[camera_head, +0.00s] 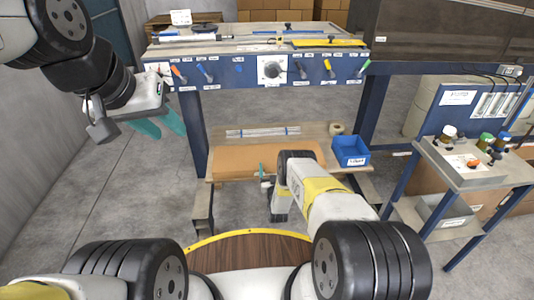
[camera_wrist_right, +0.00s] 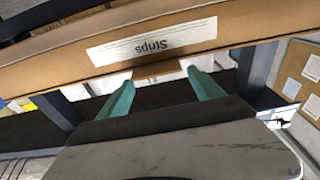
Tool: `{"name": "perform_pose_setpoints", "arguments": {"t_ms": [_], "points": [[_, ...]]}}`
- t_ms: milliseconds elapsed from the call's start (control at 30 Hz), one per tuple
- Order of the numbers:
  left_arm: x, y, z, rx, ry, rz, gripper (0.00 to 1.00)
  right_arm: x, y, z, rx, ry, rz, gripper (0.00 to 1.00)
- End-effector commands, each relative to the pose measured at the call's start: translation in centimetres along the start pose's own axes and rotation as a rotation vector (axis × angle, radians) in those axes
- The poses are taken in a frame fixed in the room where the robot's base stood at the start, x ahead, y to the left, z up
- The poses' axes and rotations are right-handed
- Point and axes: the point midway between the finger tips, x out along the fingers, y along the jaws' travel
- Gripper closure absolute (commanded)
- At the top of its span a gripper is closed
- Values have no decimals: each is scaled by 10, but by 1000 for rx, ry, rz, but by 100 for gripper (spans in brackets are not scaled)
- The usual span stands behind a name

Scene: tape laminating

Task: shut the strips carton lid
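The strips carton (camera_head: 262,158) is a long, brown cardboard box on the lower shelf of the blue-framed bench. Its white "Strips" label (camera_wrist_right: 152,41) appears upside down in the right wrist view. I cannot tell how far its lid stands open. My right gripper is at the carton's near side, mostly hidden behind my wrist in the head view. In the right wrist view, its teal fingers (camera_wrist_right: 161,78) are apart, with a small cardboard tab (camera_wrist_right: 158,71) visible between their tips. My left gripper (camera_head: 168,130) is open and empty in the air, left of the bench.
Clear strips (camera_head: 262,132) lie behind the brown panel. A blue bin (camera_head: 350,151) stands right of the carton, with a tape roll (camera_head: 337,128) behind it. The bench top (camera_head: 225,48) overhangs the shelf. A side table (camera_head: 470,172) with bottles stands at right. Left floor is clear.

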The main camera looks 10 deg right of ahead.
Motion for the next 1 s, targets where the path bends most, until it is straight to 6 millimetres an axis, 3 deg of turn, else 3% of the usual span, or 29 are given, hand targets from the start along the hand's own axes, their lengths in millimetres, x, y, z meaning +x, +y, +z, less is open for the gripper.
{"name": "perform_pose_setpoints", "arguments": {"t_ms": [267, 700, 1000], "points": [[0, 0, 0, 0, 0, 0, 64, -4, 0, -1, 0, 2, 0, 24], [0, 0, 0, 0, 0, 0, 64, -70, 0, 0, 0, 0, 0, 24], [0, 0, 0, 0, 0, 0, 64, -78, 0, 0, 0, 2, 0, 24]]}}
